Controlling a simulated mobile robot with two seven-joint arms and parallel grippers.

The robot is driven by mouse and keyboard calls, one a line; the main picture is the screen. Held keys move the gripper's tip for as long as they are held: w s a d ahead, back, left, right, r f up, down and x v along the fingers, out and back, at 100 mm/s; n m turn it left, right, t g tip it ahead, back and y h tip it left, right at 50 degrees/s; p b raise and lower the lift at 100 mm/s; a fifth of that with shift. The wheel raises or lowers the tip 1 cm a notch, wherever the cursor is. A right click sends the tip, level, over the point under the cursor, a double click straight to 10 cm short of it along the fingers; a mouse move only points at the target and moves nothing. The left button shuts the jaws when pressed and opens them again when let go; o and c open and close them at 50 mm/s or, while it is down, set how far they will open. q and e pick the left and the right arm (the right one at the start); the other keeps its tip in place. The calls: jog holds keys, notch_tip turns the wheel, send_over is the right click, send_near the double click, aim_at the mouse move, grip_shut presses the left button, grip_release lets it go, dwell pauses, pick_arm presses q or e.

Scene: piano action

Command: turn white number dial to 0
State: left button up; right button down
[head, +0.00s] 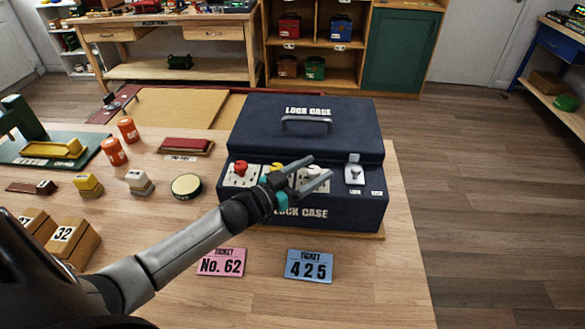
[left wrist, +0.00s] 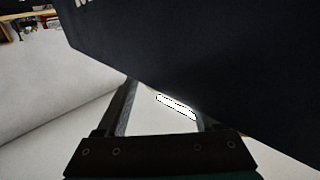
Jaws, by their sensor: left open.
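The navy lock case (head: 320,118) stands on the wooden table, with its lid handle up top. Its front ledge carries a red dial (head: 241,168) and a yellow dial (head: 276,167) on white plates. A third white plate (head: 310,186) is to their right; my gripper covers much of it, so the white dial and its setting cannot be made out. My left gripper (head: 319,167) is open, with its fingers over this plate and pointing right. In the left wrist view, both fingers (left wrist: 165,108) are apart with a pale surface between them and the dark case beyond.
A silver latch (head: 354,170) is at the ledge's right end. A pink ticket (head: 221,262) and a blue ticket (head: 309,266) lie in front of the case. Numbered blocks (head: 75,244), a round tin (head: 186,187) and orange cylinders (head: 114,152) stand to the left.

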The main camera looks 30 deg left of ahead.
pick_arm(q)
jog(key=p+v, duration=0.5)
jog(key=v, duration=1)
jog(key=shift+p, duration=0.3)
jog(key=shift+w+r, duration=0.1)
